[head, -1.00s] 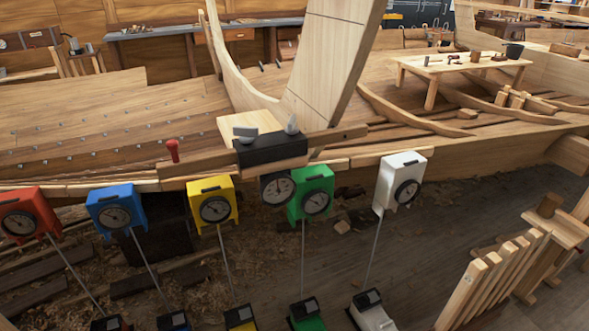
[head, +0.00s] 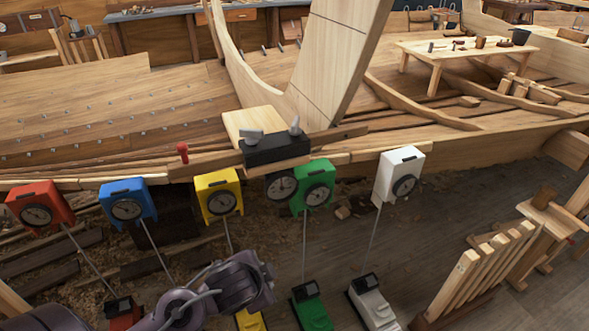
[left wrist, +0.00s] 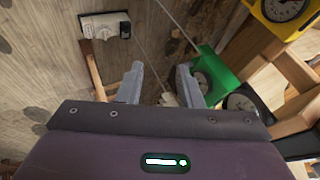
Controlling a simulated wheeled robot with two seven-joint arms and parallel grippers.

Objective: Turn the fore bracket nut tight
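A black block (head: 277,149) with two grey metal pieces on top sits on the plank edge of the hull, at the foot of the upright timber. A dark round dial (head: 281,186) hangs under it. I cannot make out which piece is the fore bracket nut. My left arm comes in from the lower left in the head view, and its purple wrist (head: 245,280) is below and in front of the block. In the left wrist view my left gripper (left wrist: 158,86) has its two grey fingers apart with nothing between them. My right gripper is not in view.
Red (head: 40,205), blue (head: 127,202), yellow (head: 218,194), green (head: 316,186) and white (head: 399,175) dial boxes on thin rods line the hull edge. A red peg (head: 182,152) stands left of the block. A wooden rack (head: 480,275) stands at right.

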